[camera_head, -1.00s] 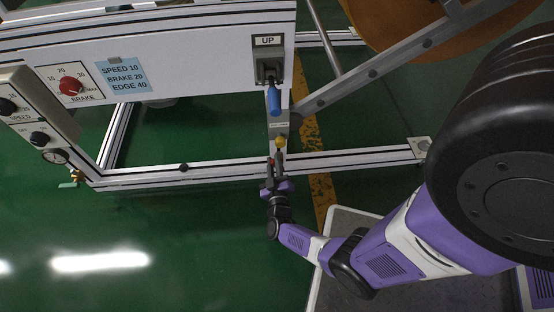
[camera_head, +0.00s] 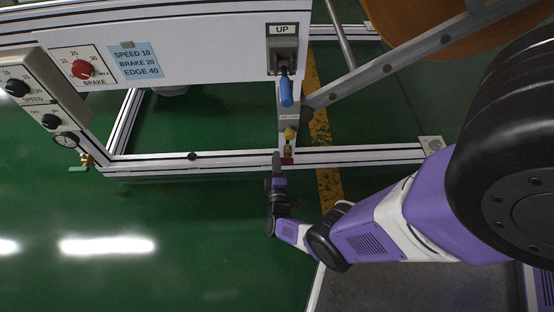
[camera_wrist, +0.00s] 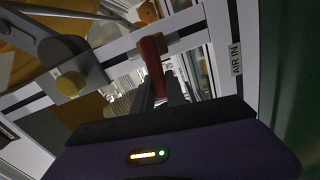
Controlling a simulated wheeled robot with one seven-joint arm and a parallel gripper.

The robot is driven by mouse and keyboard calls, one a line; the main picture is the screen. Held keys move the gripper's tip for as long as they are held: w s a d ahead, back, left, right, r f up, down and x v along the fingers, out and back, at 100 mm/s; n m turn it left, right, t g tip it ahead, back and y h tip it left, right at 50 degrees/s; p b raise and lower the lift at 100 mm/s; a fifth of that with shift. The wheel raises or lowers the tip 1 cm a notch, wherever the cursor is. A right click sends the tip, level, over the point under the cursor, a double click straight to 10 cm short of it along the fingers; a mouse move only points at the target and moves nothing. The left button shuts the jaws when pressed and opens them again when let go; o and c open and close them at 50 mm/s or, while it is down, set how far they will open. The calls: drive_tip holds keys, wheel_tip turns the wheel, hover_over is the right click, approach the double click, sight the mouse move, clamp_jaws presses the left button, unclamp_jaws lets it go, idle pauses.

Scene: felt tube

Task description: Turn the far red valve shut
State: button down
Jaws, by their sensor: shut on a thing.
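The far red valve (camera_head: 288,160) shows as a small red part at the lower frame rail, below a yellow knob, in the head view. In the wrist view its red lever handle (camera_wrist: 151,52) runs down from a brass-coloured fitting on the rail to between my fingers. My gripper (camera_head: 277,158) is shut on the handle's end, just left of the valve body in the head view. The wrist view also shows the gripper (camera_wrist: 164,92); the fingers hide part of the handle.
The yellow knob (camera_head: 290,134) and a blue lever (camera_head: 286,92) under an UP label are close above. The white panel carries a red brake knob (camera_head: 82,69). An AIR IN label (camera_wrist: 236,58) is beside the valve. Open green floor (camera_head: 190,225) lies in front.

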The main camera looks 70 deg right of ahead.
drive_tip(key=shift+f+n, duration=0.4)
drive_tip(key=shift+n, duration=0.4)
drive_tip(key=c, duration=1.4)
unclamp_jaws()
drive_tip(key=shift+o, duration=0.2)
drive_tip(key=p+v, duration=0.1)
drive_tip(key=v, duration=0.6)
drive_tip(key=shift+s+a+p, duration=0.15)
drive_tip(key=shift+a+p, duration=0.2)
